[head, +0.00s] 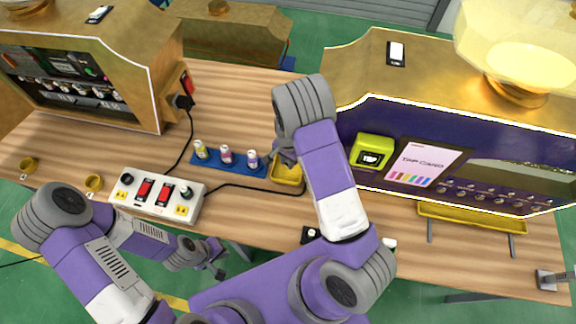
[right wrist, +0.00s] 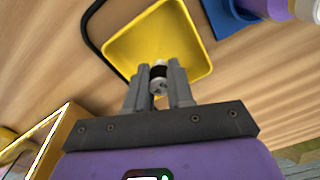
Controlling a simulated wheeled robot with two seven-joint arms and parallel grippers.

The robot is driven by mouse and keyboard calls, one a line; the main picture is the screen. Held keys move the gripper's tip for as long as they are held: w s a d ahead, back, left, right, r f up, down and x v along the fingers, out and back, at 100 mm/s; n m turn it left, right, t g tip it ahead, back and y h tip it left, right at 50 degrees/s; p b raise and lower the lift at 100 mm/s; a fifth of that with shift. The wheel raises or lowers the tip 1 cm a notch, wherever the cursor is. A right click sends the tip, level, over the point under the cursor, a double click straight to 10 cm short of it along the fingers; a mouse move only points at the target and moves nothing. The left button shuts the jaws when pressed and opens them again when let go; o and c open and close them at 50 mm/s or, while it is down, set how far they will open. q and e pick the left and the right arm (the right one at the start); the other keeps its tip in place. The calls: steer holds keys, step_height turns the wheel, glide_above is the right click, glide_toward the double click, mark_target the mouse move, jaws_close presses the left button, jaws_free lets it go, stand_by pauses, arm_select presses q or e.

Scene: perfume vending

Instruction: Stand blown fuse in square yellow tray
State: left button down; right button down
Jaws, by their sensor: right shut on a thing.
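The square yellow tray (head: 287,181) sits on the wooden table, right of the blue rack, partly hidden by my right arm. In the right wrist view the tray (right wrist: 150,50) looks empty inside. My right gripper (head: 286,158) is over the tray, mostly hidden by its arm in the head view. In the right wrist view the right gripper (right wrist: 160,68) is shut on the blown fuse (right wrist: 159,82), a small cylinder with a pale end and a dark band. The fuse is at the tray's near edge; its height above the tray cannot be told. My left gripper (head: 215,266) is near the table's front edge, away from the tray.
A blue rack (head: 210,161) holds three small bottle-like items. A white panel (head: 158,203) with two red switches stands left, with black cables. A purple and gold vending machine (head: 480,150) stands right, and another gold machine (head: 140,60) at the left. Small yellow cups (head: 93,182) are left.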

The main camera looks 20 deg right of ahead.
step_height(320, 180, down, 3)
steer(key=shift+s+r, duration=0.1)
steer(key=shift+r, duration=0.05)
steer(key=shift+f+b, duration=0.3)
steer(key=shift+f, duration=0.15)
steer(key=c, duration=1)
jaws_free()
